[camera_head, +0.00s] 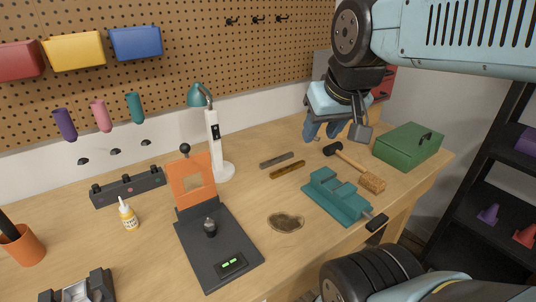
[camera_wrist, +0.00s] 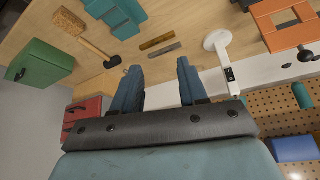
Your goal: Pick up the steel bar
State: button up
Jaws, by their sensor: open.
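The steel bar (camera_head: 277,160) is a short grey bar lying flat on the wooden workbench. It also shows in the wrist view (camera_wrist: 164,50), beyond my fingertips. A similar brass-coloured bar (camera_head: 288,169) lies close beside it, nearly parallel and apart from it. My gripper (camera_head: 320,132) hangs pointing down over the back of the bench, to the right of both bars in the head view. In the wrist view its two blue fingers (camera_wrist: 158,67) are apart with nothing between them. Neither bar is touched by the gripper.
A white lamp (camera_head: 218,150) stands left of the bars. A mallet (camera_head: 355,165), teal vise (camera_head: 340,195) and green toolbox (camera_head: 408,146) are to the right. An orange-and-black press (camera_head: 215,245) and a brown dish (camera_head: 286,222) are nearer. A pegboard wall (camera_head: 200,60) rises behind.

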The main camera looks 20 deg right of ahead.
jog(key=shift+o, duration=0.5)
jog(key=m+g+h, duration=0.4)
jog(key=m, duration=1)
send_over(275, 159)
jog(key=s+a, duration=0.2)
jog(key=a, duration=0.4)
notch_tip(275, 159, down, 12)
jog(key=x, duration=1.3)
jog(key=shift+d, duration=0.4)
jog(key=shift+c, duration=0.4)
grip_shut()
